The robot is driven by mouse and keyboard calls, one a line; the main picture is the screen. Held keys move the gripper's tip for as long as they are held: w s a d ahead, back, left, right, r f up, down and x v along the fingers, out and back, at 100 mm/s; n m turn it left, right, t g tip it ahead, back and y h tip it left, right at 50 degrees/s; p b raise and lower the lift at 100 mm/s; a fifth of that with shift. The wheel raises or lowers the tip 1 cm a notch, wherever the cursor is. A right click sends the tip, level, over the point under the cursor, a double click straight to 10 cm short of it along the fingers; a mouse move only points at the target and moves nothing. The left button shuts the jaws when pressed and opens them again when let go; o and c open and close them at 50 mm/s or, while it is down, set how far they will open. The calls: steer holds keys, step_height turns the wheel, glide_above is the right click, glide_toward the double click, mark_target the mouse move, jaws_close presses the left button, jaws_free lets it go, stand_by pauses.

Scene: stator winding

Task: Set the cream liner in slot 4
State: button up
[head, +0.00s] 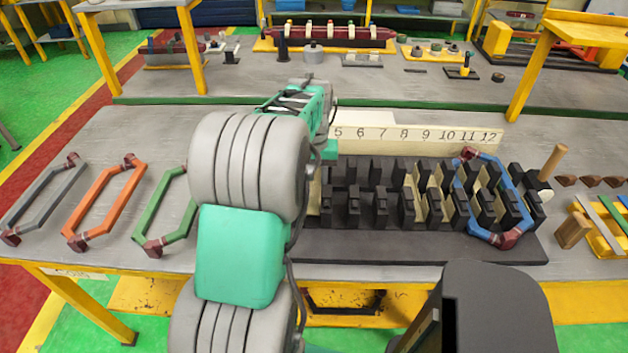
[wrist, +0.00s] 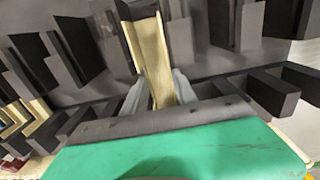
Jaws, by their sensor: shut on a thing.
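The cream liner (wrist: 150,48) is a trough-shaped strip held between the two grey fingers of my gripper (wrist: 159,88) in the wrist view. Dark teeth of the stator block stand on both sides of it; I cannot tell how deep it sits among them. The black stator block (head: 365,247) lies on the bench in the head view, with a cream number strip (head: 420,137) behind it. Numbers 5 to 12 show; the lower numbers, slot 4 and the gripper's fingers are hidden behind my arm.
A blue coil (head: 512,190) sits over the right end of the block, where several cream liners (head: 436,185) stand between teeth. Grey (head: 40,200), orange (head: 103,203) and green (head: 154,213) coils lie left of my arm. A wooden handle (head: 553,161) stands at the right.

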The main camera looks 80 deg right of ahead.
mark_target(314, 190)
steer(key=shift+f+b, duration=0.35)
steer(key=shift+f, duration=0.5)
stand_by(0.7)
steer(key=o, duration=1.1)
steer(key=shift+c, duration=0.2)
steer(key=shift+r, duration=0.15)
steer(key=shift+r+p, duration=0.65)
steer(key=shift+r, duration=0.05)
step_height(314, 190, up, 8)
steer(key=p, duration=0.5)
steer(key=shift+f, duration=0.25)
